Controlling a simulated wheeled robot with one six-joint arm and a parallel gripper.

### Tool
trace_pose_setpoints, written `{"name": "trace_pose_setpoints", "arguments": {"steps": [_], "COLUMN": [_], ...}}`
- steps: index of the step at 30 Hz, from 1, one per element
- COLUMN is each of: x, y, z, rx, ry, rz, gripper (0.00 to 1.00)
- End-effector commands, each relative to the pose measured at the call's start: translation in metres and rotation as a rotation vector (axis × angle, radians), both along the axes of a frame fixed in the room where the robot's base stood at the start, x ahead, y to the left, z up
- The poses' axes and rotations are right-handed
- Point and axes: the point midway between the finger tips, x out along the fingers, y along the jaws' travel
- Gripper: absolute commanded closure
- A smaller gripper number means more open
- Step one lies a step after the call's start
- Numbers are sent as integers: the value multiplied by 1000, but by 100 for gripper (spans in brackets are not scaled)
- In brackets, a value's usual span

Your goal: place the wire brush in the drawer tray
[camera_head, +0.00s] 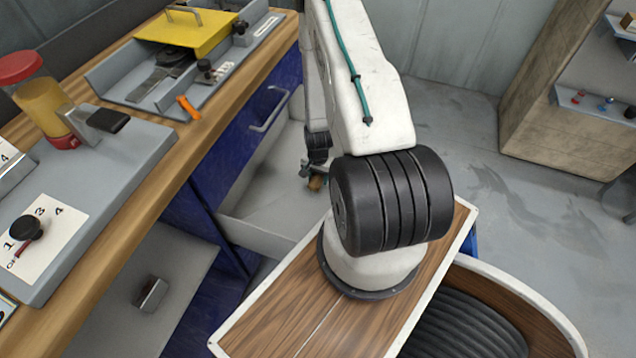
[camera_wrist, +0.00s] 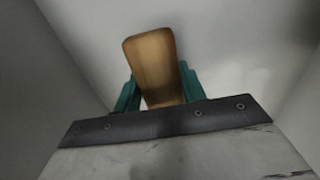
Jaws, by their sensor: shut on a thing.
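The drawer tray (camera_head: 265,237) is a pale grey open drawer pulled out from the blue cabinet. My gripper (camera_head: 313,171) is low, over or inside the tray toward its far right part. It is shut on the wire brush (camera_head: 316,184), of which a small brown part shows below the jaws. In the wrist view the brush's wooden handle (camera_wrist: 151,62) stands out between the teal fingers (camera_wrist: 158,92), with pale tray walls around it. The bristles are hidden. I cannot tell whether the brush touches the tray floor.
The wooden bench top (camera_head: 190,152) runs along the left, with a yellow-lidded unit (camera_head: 190,36), an orange item (camera_head: 188,108) and a red-capped jar (camera_head: 40,100). A small block (camera_head: 152,293) lies on the lower shelf. Open floor (camera_head: 480,200) lies to the right.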

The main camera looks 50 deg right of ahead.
Motion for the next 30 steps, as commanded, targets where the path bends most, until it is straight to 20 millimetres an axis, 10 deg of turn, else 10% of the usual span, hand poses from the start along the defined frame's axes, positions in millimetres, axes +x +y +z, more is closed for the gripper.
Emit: {"name": "trace_pose_setpoints", "arguments": {"steps": [16, 17, 18, 30], "x": [-2, -2, -2, -1], "y": [3, 3, 3, 2], "z": [-35, -34, -34, -27], "rx": [2, 2, 2, 2], "ry": [3, 3, 3, 2], "rz": [1, 1, 1, 1], "gripper": [92, 51, 40, 38]}}
